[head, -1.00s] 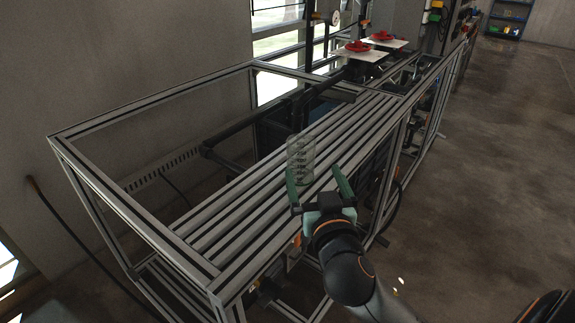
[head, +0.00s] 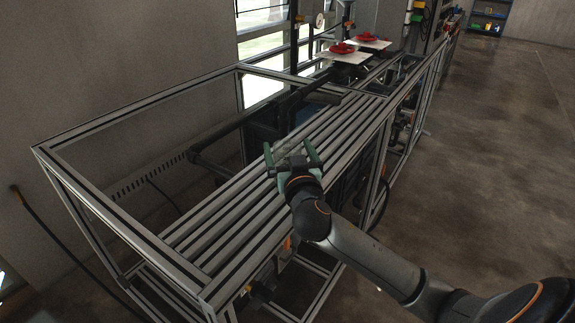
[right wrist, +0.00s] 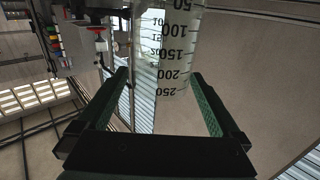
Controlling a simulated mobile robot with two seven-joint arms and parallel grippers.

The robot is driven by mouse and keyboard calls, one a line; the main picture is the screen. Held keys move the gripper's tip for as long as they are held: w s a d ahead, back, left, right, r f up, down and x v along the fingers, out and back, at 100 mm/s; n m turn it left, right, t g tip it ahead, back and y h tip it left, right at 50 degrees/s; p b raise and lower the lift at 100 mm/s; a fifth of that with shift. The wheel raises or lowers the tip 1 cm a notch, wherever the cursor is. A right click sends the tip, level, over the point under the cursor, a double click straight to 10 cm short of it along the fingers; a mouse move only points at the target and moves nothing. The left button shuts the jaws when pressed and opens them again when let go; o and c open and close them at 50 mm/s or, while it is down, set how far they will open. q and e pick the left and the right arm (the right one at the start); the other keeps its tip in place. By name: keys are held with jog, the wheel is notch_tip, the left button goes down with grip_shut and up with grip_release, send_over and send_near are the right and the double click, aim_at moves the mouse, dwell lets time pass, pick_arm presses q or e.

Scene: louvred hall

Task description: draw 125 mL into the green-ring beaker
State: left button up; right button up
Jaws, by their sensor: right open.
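A clear beaker (head: 288,150) with dark graduations stands on the slatted rack top (head: 232,205) in the head view, partly hidden by my right gripper. The right wrist view shows the beaker (right wrist: 172,50) close up, with marks from 50 to 250; it looks empty, and no green ring shows. My right gripper (head: 288,157) is open, its green fingers on either side of the beaker. In the right wrist view, the fingers of my right gripper (right wrist: 160,76) flank the beaker's near end; whether they touch is unclear. My left gripper is not in view.
Two red objects (head: 342,48) (head: 374,36) sit on pale plates farther along the rack. A dark horizontal bar (head: 240,124) and raised metal frame rails (head: 135,108) surround the slatted top. The slats nearer the camera are bare, and the floor at right is open.

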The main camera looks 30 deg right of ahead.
jog(key=shift+w+d, duration=0.2)
jog(key=shift+w, duration=0.25)
grip_shut()
dwell(0.6)
